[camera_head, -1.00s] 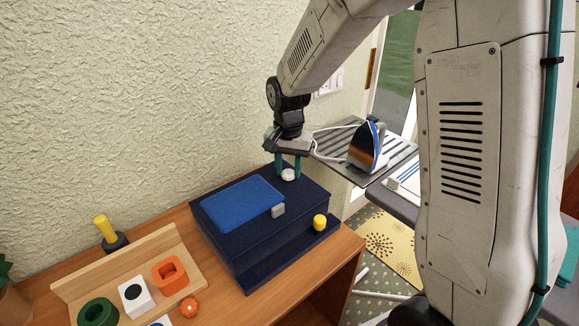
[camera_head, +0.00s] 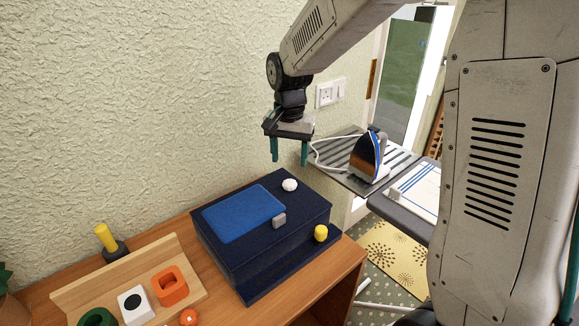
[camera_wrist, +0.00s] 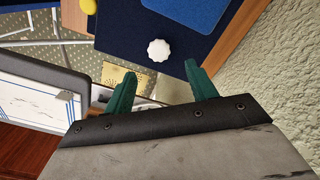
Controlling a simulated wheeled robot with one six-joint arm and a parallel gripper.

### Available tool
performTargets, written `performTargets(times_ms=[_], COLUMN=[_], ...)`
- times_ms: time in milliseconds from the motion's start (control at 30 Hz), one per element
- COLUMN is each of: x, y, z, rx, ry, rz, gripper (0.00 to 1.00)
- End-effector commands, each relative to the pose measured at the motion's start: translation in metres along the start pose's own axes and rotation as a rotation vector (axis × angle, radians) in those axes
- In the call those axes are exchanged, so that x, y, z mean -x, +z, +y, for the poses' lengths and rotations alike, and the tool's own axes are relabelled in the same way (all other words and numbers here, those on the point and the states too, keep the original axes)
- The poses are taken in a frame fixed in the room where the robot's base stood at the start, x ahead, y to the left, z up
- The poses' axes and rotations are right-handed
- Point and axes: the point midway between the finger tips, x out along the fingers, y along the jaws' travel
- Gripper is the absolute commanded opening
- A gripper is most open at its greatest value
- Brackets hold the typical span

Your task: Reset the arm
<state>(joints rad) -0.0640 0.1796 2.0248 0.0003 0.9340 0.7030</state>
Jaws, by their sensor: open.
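My gripper (camera_head: 289,155) hangs above the dark blue box (camera_head: 262,246), pointing down, with its two green fingers apart and nothing between them. In the wrist view the open fingers (camera_wrist: 160,85) also show empty. A white knob-like piece (camera_head: 290,185) sits on the box top below my gripper, clear of the fingers. It also shows in the wrist view (camera_wrist: 158,50), beyond the fingertips.
A blue pad (camera_head: 243,213), a grey block (camera_head: 279,221) and a yellow piece (camera_head: 320,233) are on the box. An iron (camera_head: 367,157) stands on a board at right. A textured wall is behind.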

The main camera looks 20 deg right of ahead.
Motion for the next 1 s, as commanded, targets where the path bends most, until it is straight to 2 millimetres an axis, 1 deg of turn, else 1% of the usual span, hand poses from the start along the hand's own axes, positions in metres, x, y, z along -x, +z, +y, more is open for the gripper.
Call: performTargets(times_ms=[33,133,533,667,733,767,800,1000], x=[0.004,0.008,0.007,0.007,0.001,-0.003,-0.001,0.025], y=[0.000,0.000,0.000,0.002,0.010,0.017,0.028,0.074], z=[0.000,0.000,0.000,0.001,0.008,0.014,0.024,0.068], rx=[0.000,0.000,0.001,0.047,0.108,0.142,0.192,0.367], ry=[-0.001,0.000,0.000,0.006,0.027,0.041,0.052,0.062], rz=[0.002,0.000,0.000,-0.007,-0.036,-0.056,-0.074,-0.107], gripper=[0.57,0.57,0.57,0.57,0.57,0.57,0.57,0.57])
